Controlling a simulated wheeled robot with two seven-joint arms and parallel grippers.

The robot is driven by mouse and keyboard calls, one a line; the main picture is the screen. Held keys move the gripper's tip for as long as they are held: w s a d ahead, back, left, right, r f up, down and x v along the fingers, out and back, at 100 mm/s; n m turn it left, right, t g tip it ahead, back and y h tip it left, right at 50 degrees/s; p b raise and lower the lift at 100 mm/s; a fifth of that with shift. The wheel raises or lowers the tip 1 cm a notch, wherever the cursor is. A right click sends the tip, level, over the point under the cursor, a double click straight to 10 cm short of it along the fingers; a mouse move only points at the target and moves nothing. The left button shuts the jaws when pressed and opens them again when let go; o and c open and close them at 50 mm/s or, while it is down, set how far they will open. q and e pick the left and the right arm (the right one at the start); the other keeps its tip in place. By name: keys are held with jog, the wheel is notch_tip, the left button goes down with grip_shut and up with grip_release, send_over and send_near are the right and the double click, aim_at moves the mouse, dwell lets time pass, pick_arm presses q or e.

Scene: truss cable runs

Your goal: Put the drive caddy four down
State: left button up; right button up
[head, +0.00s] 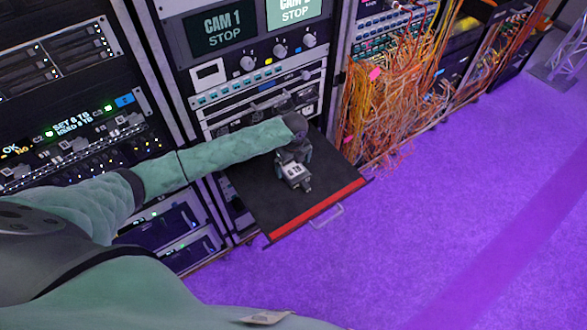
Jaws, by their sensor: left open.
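My left arm reaches in from the left and bends down over a pulled-out black drawer shelf (258,207) with a red front edge. My left gripper (306,187) is open, low over the middle of the shelf and pointing towards its front. It is small here, and I cannot tell whether it touches the shelf. I cannot make out a drive caddy marked four. One may be hidden under or behind the gripper and wrist. My right gripper is not in view.
A grey handle (327,216) sticks out from the shelf's front. Equipment racks stand behind, with a CAM 1 STOP screen (222,32) above. Orange cables (385,95) hang thickly right of the shelf. The purple floor (430,220) in front is clear.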

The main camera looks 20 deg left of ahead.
aim_at(293, 169)
pick_arm(q)
notch_tip(293, 169, up, 4)
jog(key=shift+f+b, duration=0.1)
jog(key=shift+b, duration=0.55)
jog(key=shift+r, duration=0.8)
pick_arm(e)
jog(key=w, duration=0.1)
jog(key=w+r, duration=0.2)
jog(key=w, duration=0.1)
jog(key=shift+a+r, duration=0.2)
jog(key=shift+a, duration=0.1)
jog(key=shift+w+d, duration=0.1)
